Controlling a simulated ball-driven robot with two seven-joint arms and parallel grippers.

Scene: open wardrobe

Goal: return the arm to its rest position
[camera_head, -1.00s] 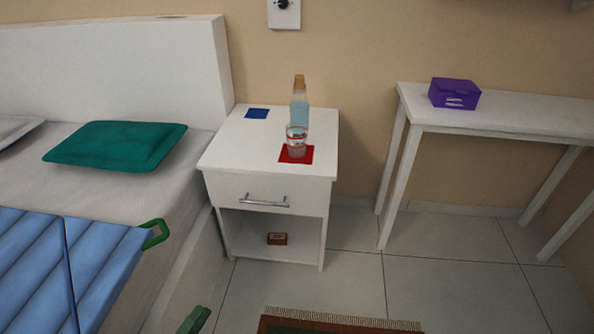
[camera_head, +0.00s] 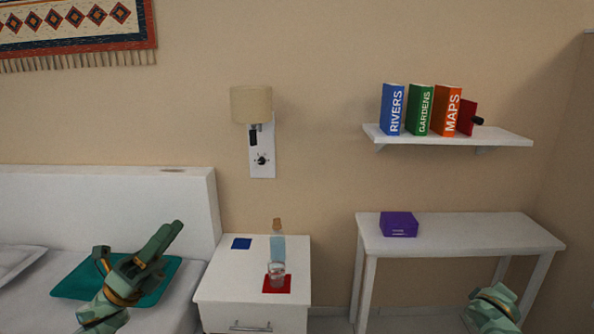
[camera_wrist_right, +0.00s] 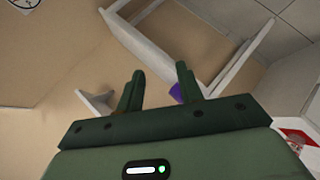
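My left arm rises from the bottom left in the head view, in front of the bed. Its green gripper (camera_head: 140,246) is raised, with its fingers apart and nothing seen between them. Part of my right arm (camera_head: 494,309) shows at the bottom right, in front of the white console table (camera_head: 455,236); its fingers cannot be made out there. In the right wrist view, my right gripper (camera_wrist_right: 160,72) has its two fingers apart and empty. A bit of purple shows behind one finger.
A white nightstand (camera_head: 221,292) holds a bottle (camera_head: 277,247), a glass (camera_head: 277,274) on a red square (camera_head: 286,289) and a blue square (camera_head: 241,243). A purple box (camera_head: 398,224) stands on the console table. A wall shelf (camera_head: 450,137) holds several books. A lamp (camera_head: 251,104) is on the wall.

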